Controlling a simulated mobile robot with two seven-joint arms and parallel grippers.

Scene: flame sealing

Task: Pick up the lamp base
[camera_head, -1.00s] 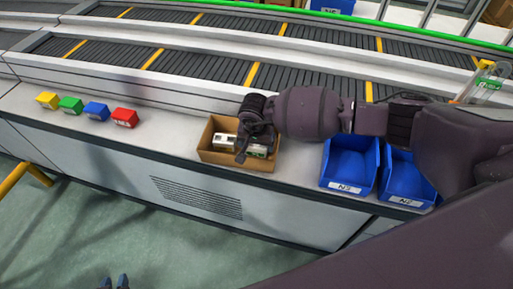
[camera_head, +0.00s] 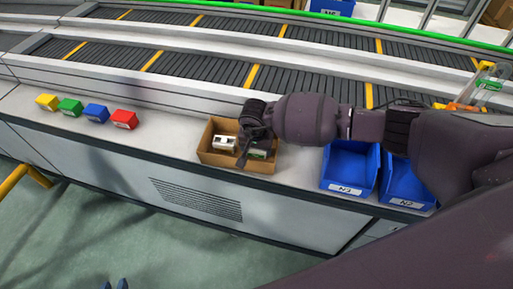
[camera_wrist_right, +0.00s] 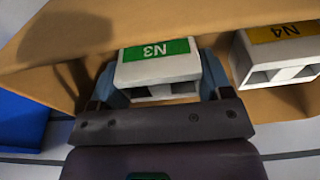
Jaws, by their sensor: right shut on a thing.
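A cardboard box (camera_head: 212,157) on the counter holds two white lamp bases. The lamp base with a green N3 label (camera_wrist_right: 158,58) is between the fingers of my right gripper (camera_wrist_right: 160,82), which is shut on it; it also shows in the head view (camera_head: 259,150), partly hidden by the gripper. The lamp base with a yellow N4 label (camera_wrist_right: 280,52) lies beside it and also shows in the head view (camera_head: 223,143). My left gripper (camera_head: 115,284) shows only as two separated fingertips at the bottom edge.
Blue bins labelled N3 (camera_head: 349,190) and N2 (camera_head: 406,203) stand right of the box. Yellow, green, blue and red blocks (camera_head: 123,119) sit at the left of the counter. The conveyor (camera_head: 205,75) runs behind. The counter between blocks and box is clear.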

